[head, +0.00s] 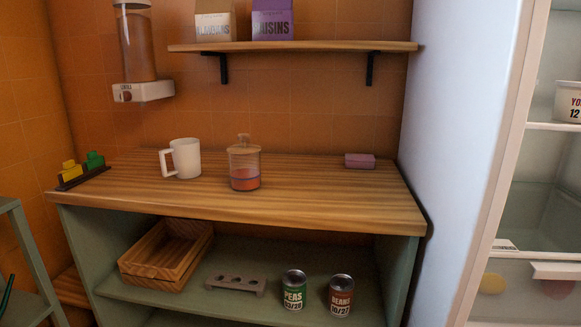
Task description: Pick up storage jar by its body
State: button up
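The storage jar (244,166) stands upright on the wooden countertop (320,195), near its middle. It is a clear jar with a reddish filling in its lower part and a wood-coloured lid with a knob on top. A white mug (184,158) stands to its left, with a gap between them and its handle pointing left. My gripper is not in the head view.
A purple block (359,160) lies at the counter's back right. A dark tray with yellow and green pieces (81,170) sits at the left. A shelf (300,47) and a dispenser (137,50) hang above. A wooden crate (166,255) and cans (294,290) are below.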

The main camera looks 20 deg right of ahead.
aim_at(245, 169)
jog(key=i+j+z, duration=0.15)
jog(key=z, duration=0.2)
jog(key=i+j+z, duration=0.1)
jog(key=j+z, duration=0.25)
jog(key=i+j+z, duration=0.1)
jog(key=j+z, duration=0.2)
jog(key=i+j+z, duration=0.25)
jog(key=j, duration=0.15)
jog(key=j+z, duration=0.25)
jog(key=j, duration=0.15)
jog(key=i, duration=0.3)
